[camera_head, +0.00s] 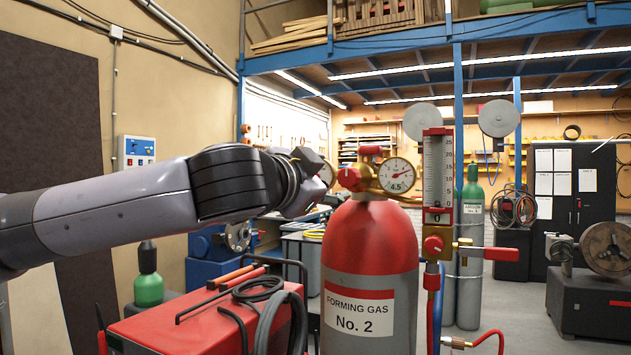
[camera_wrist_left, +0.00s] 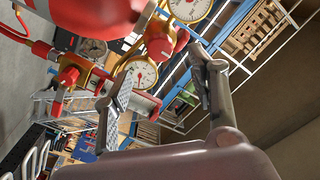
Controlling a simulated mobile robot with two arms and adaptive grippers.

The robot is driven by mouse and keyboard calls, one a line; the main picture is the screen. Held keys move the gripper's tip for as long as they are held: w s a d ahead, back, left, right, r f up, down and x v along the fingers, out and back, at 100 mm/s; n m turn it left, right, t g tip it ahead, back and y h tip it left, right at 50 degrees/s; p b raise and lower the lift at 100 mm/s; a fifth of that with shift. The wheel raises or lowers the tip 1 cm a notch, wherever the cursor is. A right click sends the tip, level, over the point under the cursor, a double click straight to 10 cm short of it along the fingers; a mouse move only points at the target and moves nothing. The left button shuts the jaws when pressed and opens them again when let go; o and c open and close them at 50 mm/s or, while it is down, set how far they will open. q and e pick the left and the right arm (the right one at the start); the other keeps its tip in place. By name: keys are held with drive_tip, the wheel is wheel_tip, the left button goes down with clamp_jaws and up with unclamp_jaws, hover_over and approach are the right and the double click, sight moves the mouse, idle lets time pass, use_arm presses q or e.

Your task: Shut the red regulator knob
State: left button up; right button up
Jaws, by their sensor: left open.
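The red regulator knob (camera_head: 349,179) sits on the left side of the brass regulator, on top of the red gas cylinder (camera_head: 368,240) labelled "Forming Gas No. 2". My left gripper (camera_head: 320,177) is just left of the knob in the head view and partly covers a second gauge there. In the left wrist view my left gripper (camera_wrist_left: 160,72) has its two fingers spread apart with nothing held between them. The red knob (camera_wrist_left: 160,47) shows beyond the fingertips, with a dial gauge (camera_wrist_left: 141,72) close by. Contact is not visible. My right gripper is not in view.
A flowmeter (camera_head: 437,180) with a red knob and red handle stands right of the cylinder. The large gauge (camera_head: 397,175) is right of the regulator knob. A red cart (camera_head: 180,325) with cables and rods is below my left arm. A green-topped cylinder (camera_head: 471,210) stands behind.

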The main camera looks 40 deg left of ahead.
use_arm(q)
drive_tip(key=shift+v, duration=1.7)
drive_tip(key=shift+f, duration=0.1)
